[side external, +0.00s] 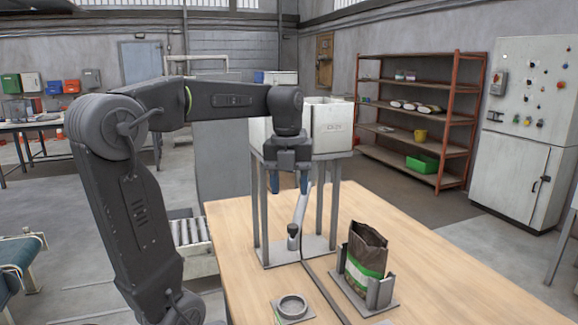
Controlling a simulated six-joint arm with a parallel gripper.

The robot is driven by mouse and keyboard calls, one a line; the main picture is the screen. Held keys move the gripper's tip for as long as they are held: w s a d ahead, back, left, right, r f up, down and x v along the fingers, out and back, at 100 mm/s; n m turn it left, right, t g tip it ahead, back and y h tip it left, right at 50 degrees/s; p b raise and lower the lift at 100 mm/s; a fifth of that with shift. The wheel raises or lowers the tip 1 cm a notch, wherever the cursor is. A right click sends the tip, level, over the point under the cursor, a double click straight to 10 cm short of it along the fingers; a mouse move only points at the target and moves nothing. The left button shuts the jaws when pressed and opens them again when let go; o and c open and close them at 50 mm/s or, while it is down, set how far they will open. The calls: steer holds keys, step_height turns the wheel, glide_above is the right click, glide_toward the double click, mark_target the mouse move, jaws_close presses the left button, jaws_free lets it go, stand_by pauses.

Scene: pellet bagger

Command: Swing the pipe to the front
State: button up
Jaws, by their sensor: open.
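The pipe (301,207) is a slim pale grey tube under the white hopper (331,131). It slants down to the lower left, and a dark collar (293,234) is at its lower end. My gripper (288,183) points straight down in front of the hopper, with its fingers just above and left of the pipe's visible upper part. It is open, with nothing seen between the fingers. I cannot tell whether a finger touches the pipe. The pipe's top end is hidden behind my gripper.
The hopper stands on grey legs on the wooden table (430,268). A dark bag with a green and white band (366,250) stands open in a grey holder (383,292) at the right. A round grey dish (292,307) lies at the front. The table's right side is clear.

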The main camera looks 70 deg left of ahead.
steer(key=shift+s+r, duration=0.1)
steer(key=shift+r, duration=2.3)
steer(key=s+d+f+n+t, duration=0.2)
steer(key=d+f+n, duration=0.4)
steer(key=n, duration=0.5)
steer(key=s+d+f+n+t, duration=0.3)
steer(key=d+f+n, duration=0.3)
steer(key=d+n, duration=0.5)
steer(key=shift+s+d+n, duration=0.25)
steer(key=shift+s+n, duration=0.05)
steer(key=shift+n, duration=0.5)
